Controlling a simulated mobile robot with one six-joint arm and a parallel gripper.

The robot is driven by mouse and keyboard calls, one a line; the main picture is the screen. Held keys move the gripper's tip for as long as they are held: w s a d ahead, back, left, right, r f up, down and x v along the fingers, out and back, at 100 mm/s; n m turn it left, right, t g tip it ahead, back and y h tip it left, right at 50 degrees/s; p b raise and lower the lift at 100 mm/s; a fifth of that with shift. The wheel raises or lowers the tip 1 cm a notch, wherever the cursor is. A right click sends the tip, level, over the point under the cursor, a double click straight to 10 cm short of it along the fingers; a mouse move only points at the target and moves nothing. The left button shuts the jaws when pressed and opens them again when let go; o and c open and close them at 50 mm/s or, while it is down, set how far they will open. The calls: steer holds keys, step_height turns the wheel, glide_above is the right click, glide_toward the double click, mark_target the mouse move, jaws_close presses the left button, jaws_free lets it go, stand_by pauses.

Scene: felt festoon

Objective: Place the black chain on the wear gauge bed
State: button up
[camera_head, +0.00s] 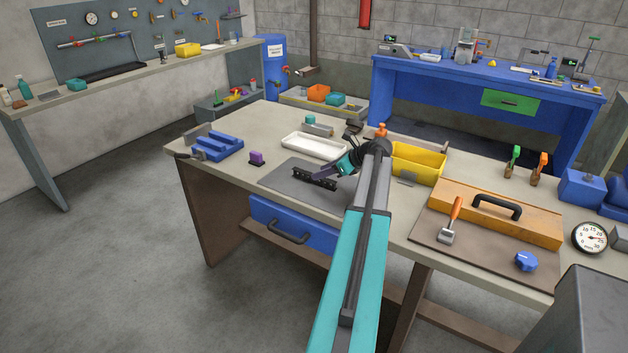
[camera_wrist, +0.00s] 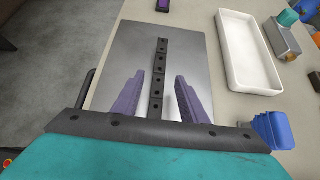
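The black chain (camera_head: 302,176) is a straight row of dark links over the dark grey mat (camera_head: 283,187) on the near workbench. In the wrist view the chain (camera_wrist: 161,72) runs up the picture between my purple fingertips. My gripper (camera_wrist: 165,82) is open, with one finger on each side of the chain and visible gaps between. In the head view my gripper (camera_head: 327,170) is at the chain's right part. I cannot tell its exact height. No wear gauge bed is labelled; a blue ribbed block (camera_head: 218,147) stands at the bench's left end.
A white tray (camera_head: 315,147) lies behind the mat, and a small purple block (camera_head: 256,159) stands to its left. A yellow bin (camera_head: 418,163) is right of my arm. An orange box with a black handle (camera_head: 486,212) sits farther right. Bench surface is clear around the purple block.

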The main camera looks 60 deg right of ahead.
steer(key=shift+p+x, duration=0.7)
steer(key=shift+x, duration=1.95)
steer(key=shift+c, duration=0.4)
jaws_close()
